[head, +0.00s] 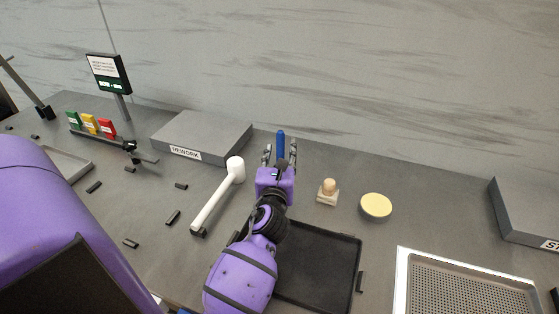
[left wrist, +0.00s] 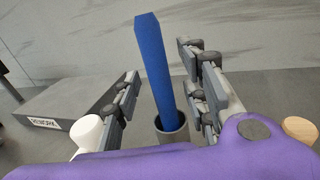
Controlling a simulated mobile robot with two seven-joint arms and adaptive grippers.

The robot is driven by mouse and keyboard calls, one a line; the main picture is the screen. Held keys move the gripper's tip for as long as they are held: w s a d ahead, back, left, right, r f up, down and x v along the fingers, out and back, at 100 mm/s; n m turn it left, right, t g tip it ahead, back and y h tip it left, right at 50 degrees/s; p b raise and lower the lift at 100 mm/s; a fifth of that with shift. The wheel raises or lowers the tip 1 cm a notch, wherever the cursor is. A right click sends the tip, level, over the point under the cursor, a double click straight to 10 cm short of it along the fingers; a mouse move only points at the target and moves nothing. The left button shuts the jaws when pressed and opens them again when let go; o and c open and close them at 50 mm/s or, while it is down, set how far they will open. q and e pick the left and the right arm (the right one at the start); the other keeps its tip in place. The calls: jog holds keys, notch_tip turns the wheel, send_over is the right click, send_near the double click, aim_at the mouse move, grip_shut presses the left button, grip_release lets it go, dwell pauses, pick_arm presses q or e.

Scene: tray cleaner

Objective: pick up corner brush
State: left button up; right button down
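A blue handle (head: 281,143), which I take to be the corner brush, stands upright in the head view. In the left wrist view the blue handle (left wrist: 156,75) leans slightly and stands in a grey round cup (left wrist: 172,128); its lower end is hidden in the cup. My left gripper (head: 280,156) is open, with one finger on each side of the handle. In the left wrist view the gripper's fingers (left wrist: 163,92) show gaps to the handle on both sides. My right gripper is not in view.
A white tool (head: 218,197) lies left of my arm. A wooden-knobbed block (head: 328,191) and a yellow round pad (head: 376,206) are to the right. A black tray (head: 335,262) lies under my arm, a perforated tray (head: 402,280) farther right. A grey REWORK block (head: 205,132) stands behind left.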

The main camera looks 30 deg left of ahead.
pick_arm(q)
jog(key=shift+w+a, duration=0.25)
jog(key=shift+w, duration=0.25)
grip_shut()
